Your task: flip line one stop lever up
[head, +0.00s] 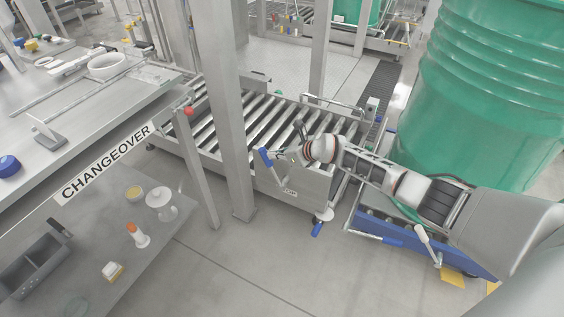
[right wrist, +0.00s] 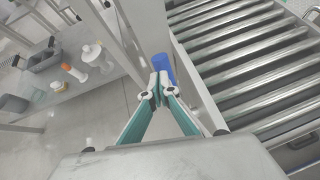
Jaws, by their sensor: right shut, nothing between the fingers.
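A lever with a blue grip (head: 266,157) stands at the near side of the roller conveyor's end, its grip tilted up and to the left. The same blue grip (right wrist: 163,68) shows in the right wrist view, just beyond my fingertips. My right gripper (head: 280,155) reaches in from the right, beside the lever. In the wrist view my right gripper (right wrist: 155,90) is shut with nothing between its fingers. Its tips are at or very near the grip; I cannot tell whether they touch. The lever's lower part is partly hidden by the gripper. My left gripper is not in view.
The roller conveyor (head: 262,120) lies behind the lever. A steel post (head: 228,110) stands close on the left. A second blue handle (head: 317,229) hangs below the conveyor end. A green drum (head: 480,90) stands at right. The changeover bench (head: 110,285) is at lower left.

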